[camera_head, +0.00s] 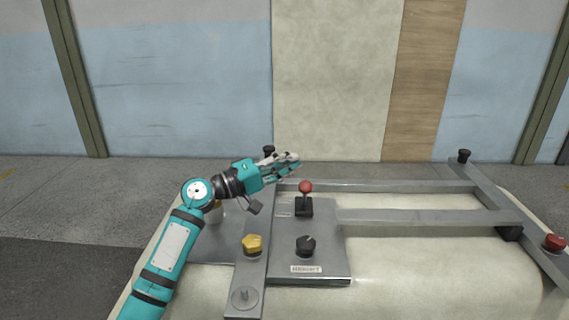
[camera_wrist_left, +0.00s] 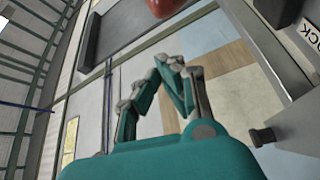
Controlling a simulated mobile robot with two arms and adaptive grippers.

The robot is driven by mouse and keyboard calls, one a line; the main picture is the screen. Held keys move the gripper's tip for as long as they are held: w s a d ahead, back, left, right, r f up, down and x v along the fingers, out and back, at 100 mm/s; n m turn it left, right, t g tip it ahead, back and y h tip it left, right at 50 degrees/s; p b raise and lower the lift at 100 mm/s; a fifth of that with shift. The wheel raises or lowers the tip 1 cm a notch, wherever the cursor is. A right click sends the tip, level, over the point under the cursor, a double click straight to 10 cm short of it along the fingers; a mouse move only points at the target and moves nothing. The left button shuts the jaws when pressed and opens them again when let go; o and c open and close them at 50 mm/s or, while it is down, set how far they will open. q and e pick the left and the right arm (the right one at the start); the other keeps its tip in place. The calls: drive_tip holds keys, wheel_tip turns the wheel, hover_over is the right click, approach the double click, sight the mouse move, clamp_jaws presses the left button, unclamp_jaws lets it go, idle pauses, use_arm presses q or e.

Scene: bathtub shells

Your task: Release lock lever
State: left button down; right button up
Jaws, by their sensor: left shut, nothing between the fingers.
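A lever with a red ball (camera_head: 305,187) on a black base stands on the grey metal panel (camera_head: 325,270); I take it for the lock lever. In the left wrist view a red rounded knob (camera_wrist_left: 165,6) is cut off by the top edge, and part of a label ending in "CK" shows at the right. My left gripper (camera_head: 296,161) is shut and empty. In the head view its fingertips appear just above and left of the red ball; I cannot tell whether they touch it. In the left wrist view the fingers (camera_wrist_left: 171,62) meet below the red knob. My right gripper is not in view.
A yellow knob (camera_head: 252,243) and a black dial (camera_head: 306,245) are nearer on the panel. Grey rails (camera_head: 420,217) run right to a red knob (camera_head: 555,241). The pale shell (camera_head: 440,275) lies beneath.

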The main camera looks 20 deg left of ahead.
use_arm(q)
drive_tip(key=v, duration=0.3)
drive_tip(key=f+b+v, duration=0.1)
drive_tip(key=v, duration=0.2)
drive_tip(key=w+v, duration=0.1)
drive_tip(key=v, duration=0.2)
drive_tip(key=shift+s+a+f, duration=0.1)
drive_tip(key=shift+a+f, duration=0.1)
drive_tip(key=shift+a, duration=0.15)
drive_tip(key=shift+s+a, duration=0.15)
drive_tip(key=shift+s, duration=0.1)
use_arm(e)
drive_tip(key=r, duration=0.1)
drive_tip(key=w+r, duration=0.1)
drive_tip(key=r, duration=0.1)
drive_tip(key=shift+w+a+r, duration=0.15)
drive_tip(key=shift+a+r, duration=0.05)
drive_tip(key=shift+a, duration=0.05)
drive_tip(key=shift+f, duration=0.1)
